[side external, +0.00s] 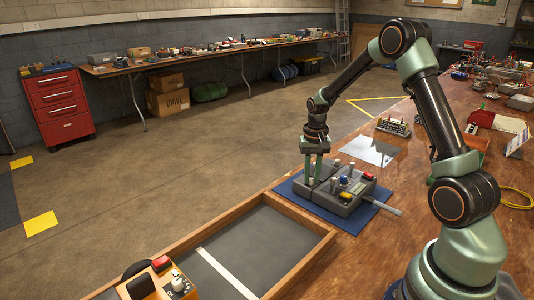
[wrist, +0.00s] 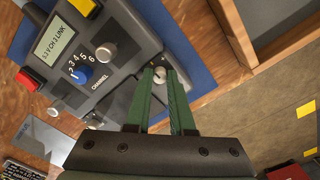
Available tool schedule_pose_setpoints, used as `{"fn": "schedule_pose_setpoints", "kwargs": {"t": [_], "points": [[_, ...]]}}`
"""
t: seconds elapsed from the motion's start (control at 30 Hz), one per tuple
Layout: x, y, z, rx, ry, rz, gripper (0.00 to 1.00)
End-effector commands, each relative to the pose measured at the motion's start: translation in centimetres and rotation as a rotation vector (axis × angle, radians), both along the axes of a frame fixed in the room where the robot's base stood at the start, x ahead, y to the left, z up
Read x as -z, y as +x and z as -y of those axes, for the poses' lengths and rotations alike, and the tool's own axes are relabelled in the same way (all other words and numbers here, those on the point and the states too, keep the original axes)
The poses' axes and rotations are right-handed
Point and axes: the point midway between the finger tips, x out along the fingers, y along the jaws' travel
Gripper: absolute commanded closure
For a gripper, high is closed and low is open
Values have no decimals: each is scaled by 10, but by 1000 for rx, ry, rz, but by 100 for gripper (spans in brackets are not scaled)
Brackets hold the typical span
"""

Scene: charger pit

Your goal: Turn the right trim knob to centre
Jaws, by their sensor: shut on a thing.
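The grey control box (side external: 343,203) sits on the blue mat (side external: 374,208) near the bench's edge. In the wrist view the box (wrist: 128,35) shows a display, a blue numbered channel knob (wrist: 82,73), a silver knob (wrist: 106,52) and another small silver knob (wrist: 160,74) near its edge. My gripper (wrist: 159,82) is shut on that small knob, one green finger on either side. In the side external view my gripper (side external: 314,180) points straight down onto the box's left part, where its fingers hide the knob. The knob's pointer angle is too small to read.
The box also carries a red button (wrist: 29,79), a yellow button (wrist: 83,7) and a small silver-tipped lever (wrist: 54,112). A wooden-framed tray (side external: 262,250) is in front. An orange controller (side external: 160,283) is at the lower left. A paper sheet (side external: 368,150) lies behind.

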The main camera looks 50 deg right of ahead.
Motion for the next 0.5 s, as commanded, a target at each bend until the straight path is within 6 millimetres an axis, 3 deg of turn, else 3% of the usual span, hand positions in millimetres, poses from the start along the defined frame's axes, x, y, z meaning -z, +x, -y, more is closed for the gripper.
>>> {"fn": "schedule_pose_setpoints", "kwargs": {"t": [0.07,0.1,0.13,0.5], "points": [[-1,1,0,-1,-1,3,100],[-1,1,0,-1,-1,3,75],[-1,1,0,-1,-1,3,66],[-3,0,0,-1,-1,2,66]]}}
